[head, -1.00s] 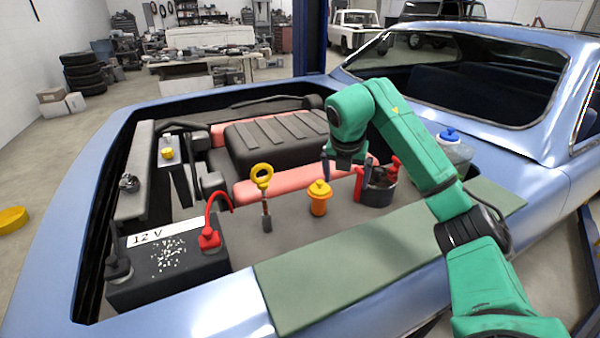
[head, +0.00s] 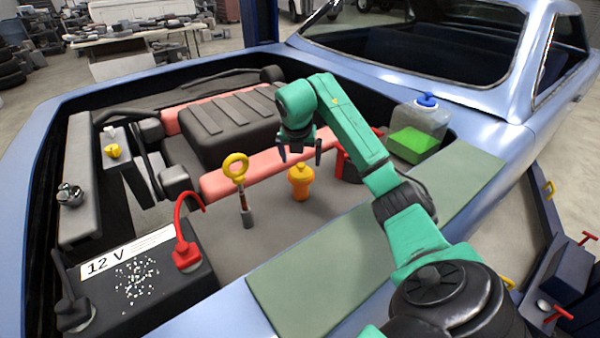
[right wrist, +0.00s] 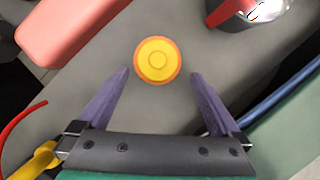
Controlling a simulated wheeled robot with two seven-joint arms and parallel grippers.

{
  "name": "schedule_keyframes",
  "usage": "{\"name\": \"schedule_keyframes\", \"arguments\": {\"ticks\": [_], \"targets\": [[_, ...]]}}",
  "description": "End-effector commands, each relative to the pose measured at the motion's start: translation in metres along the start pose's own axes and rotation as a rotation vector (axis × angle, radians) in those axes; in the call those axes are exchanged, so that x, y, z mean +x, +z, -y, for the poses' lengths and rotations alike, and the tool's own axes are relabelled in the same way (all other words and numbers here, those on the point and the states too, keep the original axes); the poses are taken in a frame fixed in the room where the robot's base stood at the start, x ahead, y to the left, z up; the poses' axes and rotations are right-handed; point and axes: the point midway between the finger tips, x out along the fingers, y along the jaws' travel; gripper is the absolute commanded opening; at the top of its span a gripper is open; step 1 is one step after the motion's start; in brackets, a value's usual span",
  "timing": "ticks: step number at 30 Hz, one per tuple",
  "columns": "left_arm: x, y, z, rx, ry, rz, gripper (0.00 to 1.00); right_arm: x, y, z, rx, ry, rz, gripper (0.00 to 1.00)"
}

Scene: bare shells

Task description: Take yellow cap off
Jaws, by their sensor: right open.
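A small orange container (head: 300,190) with a yellow cap (head: 300,171) stands upright on the grey deck of the engine bay. In the right wrist view the round yellow cap (right wrist: 158,60) shows from above, with an orange rim around it. My right gripper (head: 300,157) is open and empty, pointing down just above the cap. In the right wrist view its two fingertips (right wrist: 160,73) lie on either side of the cap, with clear gaps and no contact seen. My left gripper is not in view.
A dipstick with a yellow ring (head: 236,167) stands left of the container. A dark pot with a red part (head: 346,165) is close on the right, partly behind my arm. A black battery (head: 140,280) is front left. A green mat (head: 320,270) covers the near edge.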

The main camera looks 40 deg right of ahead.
Motion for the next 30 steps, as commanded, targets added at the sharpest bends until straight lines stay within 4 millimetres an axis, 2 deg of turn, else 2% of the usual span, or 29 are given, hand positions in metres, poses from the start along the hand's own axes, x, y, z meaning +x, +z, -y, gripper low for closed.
{"name": "schedule_keyframes", "arguments": {"ticks": [6,9,16,20,21,22,30], "targets": [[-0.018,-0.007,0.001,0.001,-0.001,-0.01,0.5,0.033,0.004,-0.005,0.0,0.0,-0.006,1.0],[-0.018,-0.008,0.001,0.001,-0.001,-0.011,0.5,0.05,0.004,-0.004,0.0,0.0,-0.002,1.0],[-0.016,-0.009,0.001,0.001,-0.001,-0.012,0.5,0.055,0.004,-0.004,-0.001,0.001,0.001,1.0],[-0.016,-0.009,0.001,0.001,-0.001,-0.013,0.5,0.055,0.004,-0.004,-0.001,0.001,0.001,0.5],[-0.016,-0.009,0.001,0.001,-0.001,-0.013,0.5,0.055,0.004,-0.004,-0.001,0.001,0.001,0.35],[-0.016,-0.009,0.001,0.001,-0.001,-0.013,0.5,0.055,0.004,-0.004,-0.001,0.001,0.001,0.26],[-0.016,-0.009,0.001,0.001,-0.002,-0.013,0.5,0.053,0.005,-0.004,0.0,0.002,0.002,0.26]]}}
